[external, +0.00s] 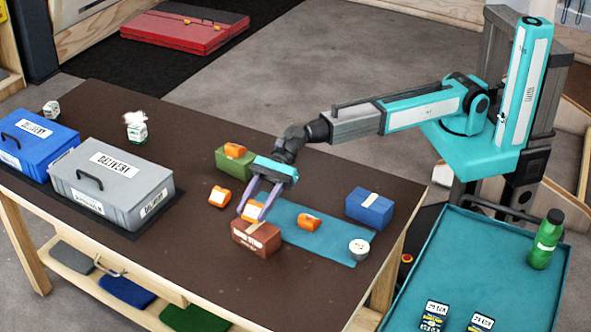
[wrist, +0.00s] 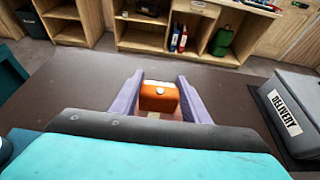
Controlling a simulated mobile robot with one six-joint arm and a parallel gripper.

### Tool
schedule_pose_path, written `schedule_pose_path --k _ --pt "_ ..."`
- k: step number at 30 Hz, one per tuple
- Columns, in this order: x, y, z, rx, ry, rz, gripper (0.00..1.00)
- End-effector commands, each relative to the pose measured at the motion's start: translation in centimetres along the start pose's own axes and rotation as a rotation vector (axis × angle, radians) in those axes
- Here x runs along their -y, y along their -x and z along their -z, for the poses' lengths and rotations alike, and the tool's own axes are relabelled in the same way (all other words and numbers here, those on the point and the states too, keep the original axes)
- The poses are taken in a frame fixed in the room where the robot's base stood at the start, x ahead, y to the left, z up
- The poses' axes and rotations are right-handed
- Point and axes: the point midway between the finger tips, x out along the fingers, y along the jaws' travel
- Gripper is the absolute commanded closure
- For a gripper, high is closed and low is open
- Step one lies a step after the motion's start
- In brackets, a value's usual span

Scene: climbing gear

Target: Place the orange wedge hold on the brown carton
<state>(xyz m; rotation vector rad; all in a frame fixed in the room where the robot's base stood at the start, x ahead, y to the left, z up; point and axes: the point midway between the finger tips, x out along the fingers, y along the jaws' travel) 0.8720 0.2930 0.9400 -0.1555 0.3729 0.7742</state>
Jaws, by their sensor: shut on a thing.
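My gripper (external: 252,214) points down with its two lavender fingers around an orange wedge hold (external: 251,209). In the wrist view the fingers (wrist: 160,103) stand on either side of this hold (wrist: 158,97), shut on it. The brown carton (external: 256,238) is right at the fingertips, near the mat's left end. Part of its top, with a tape strip, shows by the hold in the wrist view (wrist: 172,117). The hold is at the carton's top; I cannot tell whether it touches it.
More orange holds lie on the green carton (external: 237,168), on the table (external: 220,197) and on the blue mat (external: 309,222). A blue carton (external: 369,208) and a white roll (external: 359,248) are to the right. A grey delivery box (external: 111,184) stands left. The table's front is clear.

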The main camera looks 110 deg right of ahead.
Motion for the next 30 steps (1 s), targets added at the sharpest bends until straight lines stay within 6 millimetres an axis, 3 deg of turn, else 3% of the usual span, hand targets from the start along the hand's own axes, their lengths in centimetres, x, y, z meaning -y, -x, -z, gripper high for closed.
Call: schedule_pose_path --k 10,21,30 --pt "0.0 -0.1 0.2 0.000 0.000 0.000 0.81" --pt "0.0 -1.2 3.1 -0.002 -0.001 0.000 0.81" --pt "0.0 -1.3 3.3 0.000 0.000 0.000 0.81"
